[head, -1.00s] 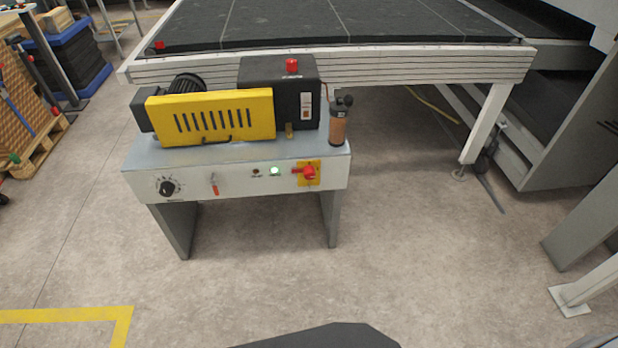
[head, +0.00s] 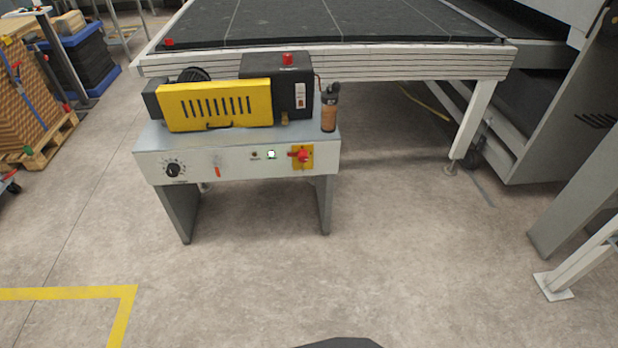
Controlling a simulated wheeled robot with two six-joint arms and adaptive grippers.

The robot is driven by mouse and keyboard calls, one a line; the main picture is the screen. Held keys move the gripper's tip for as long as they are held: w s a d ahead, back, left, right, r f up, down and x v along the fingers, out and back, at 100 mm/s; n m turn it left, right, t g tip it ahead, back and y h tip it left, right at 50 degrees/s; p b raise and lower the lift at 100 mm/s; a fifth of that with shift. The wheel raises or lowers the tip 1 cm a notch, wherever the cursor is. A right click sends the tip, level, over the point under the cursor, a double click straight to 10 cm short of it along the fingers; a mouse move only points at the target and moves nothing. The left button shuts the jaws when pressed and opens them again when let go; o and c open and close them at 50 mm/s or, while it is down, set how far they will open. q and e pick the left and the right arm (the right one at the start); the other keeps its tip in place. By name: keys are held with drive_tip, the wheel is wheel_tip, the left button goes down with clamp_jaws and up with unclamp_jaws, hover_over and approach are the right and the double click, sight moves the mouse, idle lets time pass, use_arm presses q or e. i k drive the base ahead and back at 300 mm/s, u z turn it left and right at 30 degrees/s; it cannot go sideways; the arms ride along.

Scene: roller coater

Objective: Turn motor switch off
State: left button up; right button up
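The control panel (head: 232,164) is on the front of a grey bench in the upper middle of the head view. At its right end a red rotary switch (head: 304,156) sits on a yellow plate. A lit pale green lamp (head: 271,155) and a small dark lamp are left of it. A small red-tipped lever (head: 217,169) and a black dial (head: 172,170) are further left. A black box (head: 262,70) above has a red button (head: 287,59) on top and a small white rocker switch (head: 299,97) on its front. Neither gripper is in view.
A large conveyor table (head: 420,66) is behind. Grey machine legs stand at right, a loaded pallet at left. The floor in front is clear.

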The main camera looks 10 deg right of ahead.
sight(303, 154)
drive_tip(key=u, duration=0.05)
drive_tip(key=k, duration=0.6)
drive_tip(key=z, duration=1.25)
drive_tip(key=i, duration=0.8)
drive_tip(key=z, duration=0.65)
drive_tip(key=i, duration=1.3)
drive_tip(key=u, duration=1.05)
drive_tip(key=i, duration=0.6)
drive_tip(key=u, duration=0.5)
